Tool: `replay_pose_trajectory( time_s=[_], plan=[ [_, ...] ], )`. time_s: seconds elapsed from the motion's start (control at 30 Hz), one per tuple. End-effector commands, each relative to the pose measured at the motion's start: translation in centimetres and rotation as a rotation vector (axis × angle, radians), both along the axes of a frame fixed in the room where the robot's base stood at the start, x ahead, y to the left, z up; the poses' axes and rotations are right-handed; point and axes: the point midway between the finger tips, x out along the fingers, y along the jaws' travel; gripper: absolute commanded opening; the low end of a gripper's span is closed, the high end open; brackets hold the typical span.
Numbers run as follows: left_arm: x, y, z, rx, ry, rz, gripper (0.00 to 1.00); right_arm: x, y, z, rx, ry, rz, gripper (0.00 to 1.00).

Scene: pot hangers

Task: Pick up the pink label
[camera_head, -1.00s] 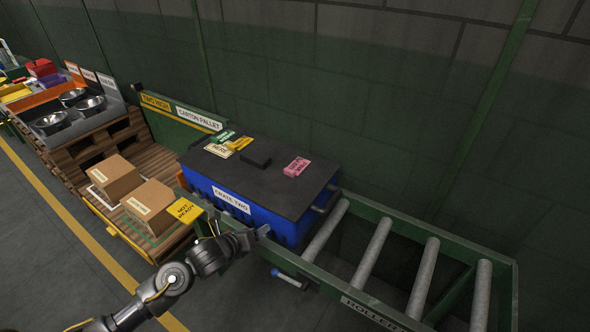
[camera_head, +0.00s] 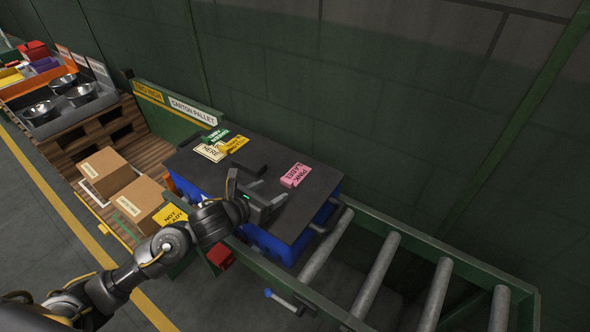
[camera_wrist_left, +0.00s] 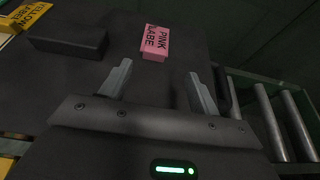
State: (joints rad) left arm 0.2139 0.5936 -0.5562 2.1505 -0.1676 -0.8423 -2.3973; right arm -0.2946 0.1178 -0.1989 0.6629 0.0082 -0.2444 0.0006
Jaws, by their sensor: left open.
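The pink label (camera_head: 295,175) is a small pink block with dark lettering, lying on the dark top of the blue crate (camera_head: 262,240). My left gripper (camera_head: 267,192) is above the front part of that top, to the left of the pink label and nearer to me, apart from it. In the left wrist view the pink label (camera_wrist_left: 156,42) lies ahead of the open, empty fingers (camera_wrist_left: 158,85), roughly between their lines. My right gripper is not in view.
A black block (camera_head: 249,162), yellow label (camera_head: 232,146), green label (camera_head: 215,135) and cream card (camera_head: 209,152) share the crate top. A roller conveyor (camera_head: 380,268) is at right. Cartons (camera_head: 138,197) on a pallet stand at left. A wall rises behind.

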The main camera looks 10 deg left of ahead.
Motion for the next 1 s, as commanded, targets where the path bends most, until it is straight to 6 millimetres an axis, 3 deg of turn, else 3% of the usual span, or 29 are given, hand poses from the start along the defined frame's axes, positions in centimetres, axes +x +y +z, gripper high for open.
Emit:
replay_pose_trajectory(
  time_s=[0.13, 0.3, 0.43, 0.7, 1.0],
  plan=[
    [0.5, 0.2, -0.3, -0.002, 0.002, 0.011, 0.62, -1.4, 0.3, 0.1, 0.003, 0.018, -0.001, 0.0],
    [2.8, -0.4, -1.3, -0.003, 0.002, 0.015, 0.62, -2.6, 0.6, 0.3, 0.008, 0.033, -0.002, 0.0],
    [4.2, -1.0, -1.9, -0.002, 0.001, 0.015, 0.62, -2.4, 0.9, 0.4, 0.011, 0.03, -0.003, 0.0],
    [5.0, -1.4, -2.3, -0.001, 0.002, 0.012, 0.62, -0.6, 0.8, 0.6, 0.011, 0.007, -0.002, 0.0],
    [8.6, -2.4, -3.7, -0.002, 0.002, 0.011, 0.62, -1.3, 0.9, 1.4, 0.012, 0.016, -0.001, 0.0]
  ],
)
